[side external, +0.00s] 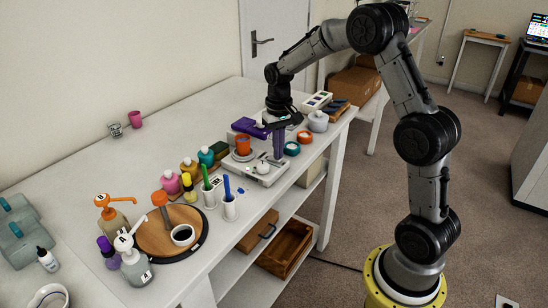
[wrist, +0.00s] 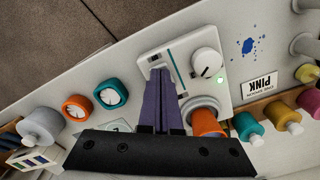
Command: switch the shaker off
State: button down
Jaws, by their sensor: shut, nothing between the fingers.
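The shaker (wrist: 192,42) is a white box with a white round knob (wrist: 206,62), a slot with a teal edge, and a small lit green light (wrist: 220,80). In the side view the shaker (side external: 258,180) stands near the table's front edge. An orange cup (wrist: 206,118) stands at the shaker's platform end; it also shows in the side view (side external: 243,145). My gripper (wrist: 161,73) has purple fingers, closed together and empty. The fingertips are over the shaker beside the slot, left of the knob in the wrist view. Whether they touch it is unclear. The fingers also show in the side view (side external: 278,156).
Two round rolls, orange (wrist: 76,108) and teal (wrist: 110,93), and a grey-white jar (wrist: 42,124) lie left in the wrist view. Coloured bottles (wrist: 247,126) and a "PINK" label (wrist: 258,87) lie right. White pen holders (side external: 230,208) stand nearby.

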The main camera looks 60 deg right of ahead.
jog(key=shift+f, duration=0.35)
jog(key=shift+r, duration=3.55)
jog(key=shift+w+a+r, duration=0.1)
jog(key=shift+a, duration=0.05)
jog(key=s+a+r+n+t, duration=0.3)
jog(key=s+a+r+t, duration=0.1)
jog(key=s+a+r, duration=0.75)
jog(key=s+a+f+n, duration=0.1)
jog(key=s+f, duration=0.1)
jog(key=s, duration=0.5)
jog(key=s+a+f+n+t, duration=0.1)
jog(key=s+f+n, duration=0.1)
jog(key=s, duration=0.4)
jog(key=shift+s+a+f+t, duration=0.3)
jog(key=shift+s+a+f, duration=0.05)
jog(key=shift+f, duration=0.3)
